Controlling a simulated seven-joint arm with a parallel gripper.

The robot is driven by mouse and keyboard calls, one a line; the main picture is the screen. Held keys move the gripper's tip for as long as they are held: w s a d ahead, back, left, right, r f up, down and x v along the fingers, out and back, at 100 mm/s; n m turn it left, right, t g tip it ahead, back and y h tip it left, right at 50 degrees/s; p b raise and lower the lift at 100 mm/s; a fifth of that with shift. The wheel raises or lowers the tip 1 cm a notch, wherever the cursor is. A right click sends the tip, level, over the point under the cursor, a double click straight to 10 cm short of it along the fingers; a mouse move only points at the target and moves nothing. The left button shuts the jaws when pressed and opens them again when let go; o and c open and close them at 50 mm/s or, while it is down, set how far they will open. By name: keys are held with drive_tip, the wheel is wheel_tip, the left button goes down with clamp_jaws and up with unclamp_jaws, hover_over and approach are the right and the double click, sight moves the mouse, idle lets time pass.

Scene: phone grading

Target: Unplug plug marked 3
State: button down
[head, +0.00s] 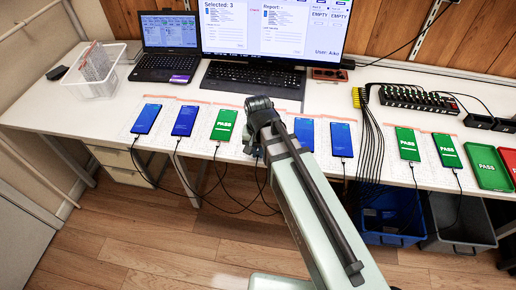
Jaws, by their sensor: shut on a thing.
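My gripper (252,146) is at the table's front edge, over the lower end of a mostly hidden phone between a green PASS phone (224,125) and a blue phone (304,134). It is shut on what appears to be that phone's cable plug. My arm hides the fingertips and the plug, and no number on it is readable. Other blue phones (146,119) (184,121) (341,140) and green PASS phones (407,144) (447,151) lie in the row with cables at their lower ends. The monitor (252,30) reads "Selected: 3".
Cables hang below the table's front edge. A black multi-port hub (418,99) with a bundle of cables stands at the right. A laptop (168,66), a keyboard (253,79) and a white basket (91,78) stand behind. Blue and grey bins (391,238) (470,247) are below.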

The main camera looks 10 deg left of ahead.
drive_tip(key=c, duration=1.1)
unclamp_jaws()
drive_tip(key=shift+r, duration=0.1)
drive_tip(key=shift+r, duration=2.9)
